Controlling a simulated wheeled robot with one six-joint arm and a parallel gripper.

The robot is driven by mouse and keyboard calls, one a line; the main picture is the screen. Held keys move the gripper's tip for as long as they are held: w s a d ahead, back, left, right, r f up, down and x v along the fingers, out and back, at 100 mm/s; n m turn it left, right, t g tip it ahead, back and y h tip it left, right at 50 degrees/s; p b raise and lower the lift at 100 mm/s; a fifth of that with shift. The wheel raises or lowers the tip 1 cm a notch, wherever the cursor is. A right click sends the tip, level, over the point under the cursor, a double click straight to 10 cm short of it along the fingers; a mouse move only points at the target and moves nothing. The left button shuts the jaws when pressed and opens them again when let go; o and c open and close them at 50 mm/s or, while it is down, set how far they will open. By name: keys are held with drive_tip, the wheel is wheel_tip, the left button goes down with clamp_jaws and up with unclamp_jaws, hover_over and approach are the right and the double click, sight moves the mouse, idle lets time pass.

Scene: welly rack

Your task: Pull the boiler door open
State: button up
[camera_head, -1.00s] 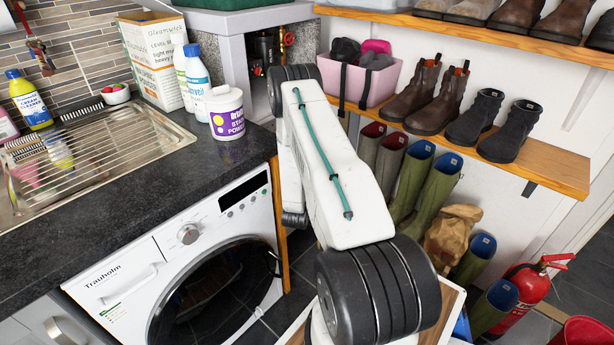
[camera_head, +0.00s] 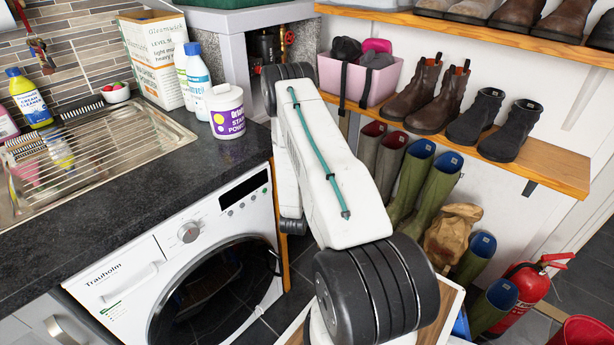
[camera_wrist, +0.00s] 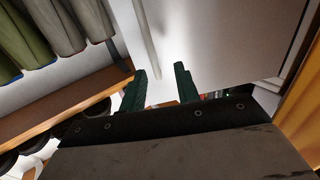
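A pale grey boiler cabinet (camera_head: 232,58) stands behind the counter in the head view, with pipes and red valves showing in a recess. In the wrist view, a plain white panel (camera_wrist: 225,38), which looks like the boiler door, carries a long pale bar handle (camera_wrist: 146,38). My gripper (camera_wrist: 164,70) is open, its two dark green fingers apart and pointing at the panel. The handle's near end shows in the gap between the fingertips; I cannot tell whether it touches them. In the head view my arm hides the gripper and the door front.
The worktop holds a stain powder tub (camera_head: 226,112), bottles and a carton (camera_head: 152,62). A washing machine (camera_head: 180,262) is below. A wooden shelf (camera_head: 545,165) with boots and a pink basket (camera_head: 358,80) is close right of my arm. Wellies and a fire extinguisher (camera_head: 526,285) stand below.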

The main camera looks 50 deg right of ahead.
drive_tip(key=shift+v, duration=2.15)
